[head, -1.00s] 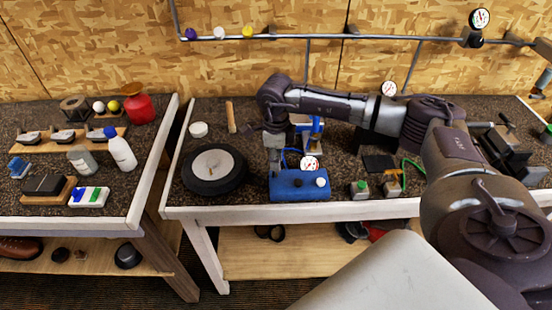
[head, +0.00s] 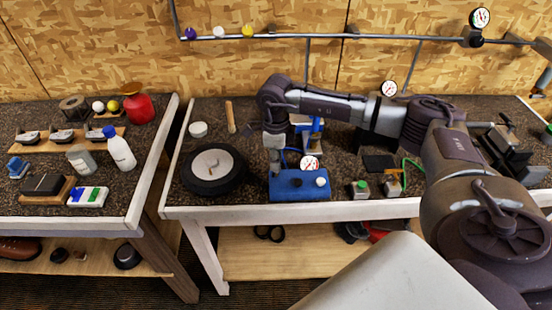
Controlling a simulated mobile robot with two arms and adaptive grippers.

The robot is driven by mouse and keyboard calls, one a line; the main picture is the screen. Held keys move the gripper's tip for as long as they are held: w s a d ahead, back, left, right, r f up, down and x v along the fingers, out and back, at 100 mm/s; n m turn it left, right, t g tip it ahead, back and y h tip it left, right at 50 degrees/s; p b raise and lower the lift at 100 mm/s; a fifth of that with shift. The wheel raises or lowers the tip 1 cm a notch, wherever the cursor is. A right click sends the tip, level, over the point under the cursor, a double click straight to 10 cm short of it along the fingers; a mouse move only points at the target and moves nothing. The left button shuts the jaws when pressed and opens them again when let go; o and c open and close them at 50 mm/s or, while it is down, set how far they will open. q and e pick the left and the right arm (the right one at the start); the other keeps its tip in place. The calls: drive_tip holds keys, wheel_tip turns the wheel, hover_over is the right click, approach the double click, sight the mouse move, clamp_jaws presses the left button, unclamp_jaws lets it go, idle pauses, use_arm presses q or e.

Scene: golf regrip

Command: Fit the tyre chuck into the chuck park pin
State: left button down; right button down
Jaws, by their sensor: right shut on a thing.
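My right gripper (head: 275,171) points down at the left end of the blue inflator box (head: 300,187), beside the tyre. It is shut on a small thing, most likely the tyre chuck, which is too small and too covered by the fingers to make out. A blue hose (head: 290,151) arches up behind the box near the gripper. I cannot make out the chuck park pin; the gripper covers the left end of the box. I cannot tell whether the held thing touches the box. My left gripper is not in view.
A black tyre (head: 236,183) lies flat just left of the box. A white-faced gauge (head: 310,163) and a white knob (head: 320,182) are on the box. Small green-topped blocks (head: 360,188) stand to the right. The bench front edge is close.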

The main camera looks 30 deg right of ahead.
drive_tip(key=shift+f+b, duration=0.85)
drive_tip(key=shift+f, duration=0.3)
drive_tip(key=c, duration=1)
unclamp_jaws()
drive_tip(key=shift+r, duration=0.1)
drive_tip(key=shift+o, duration=0.2)
wheel_tip(320, 180, up, 12)
